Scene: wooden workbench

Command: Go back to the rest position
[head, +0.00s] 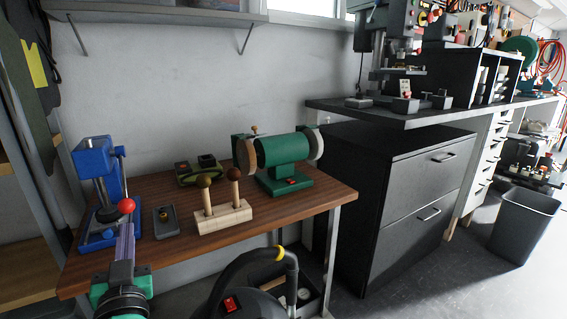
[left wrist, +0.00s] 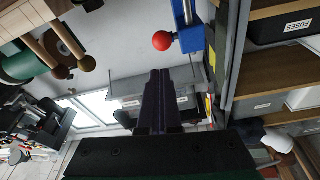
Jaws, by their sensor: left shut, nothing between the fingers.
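My left gripper (head: 126,227) comes up from the lower left in the head view, in front of the workbench's near left edge. Its fingers are shut together with nothing between them. In the left wrist view the closed fingers (left wrist: 160,75) point up the picture. The blue press (head: 97,185) with a red ball knob (head: 126,205) stands just beyond the fingertips at the bench's left end. The red ball (left wrist: 162,41) also shows past the fingertips in the left wrist view, with a gap between. My right gripper is not in view.
The wooden workbench (head: 285,222) carries a grey box (head: 165,222), a wooden block with two handled tools (head: 222,215) and a green grinder (head: 283,160). A vacuum hose (head: 288,262) rises before the bench. A black cabinet (head: 385,195) stands right; open floor lies right.

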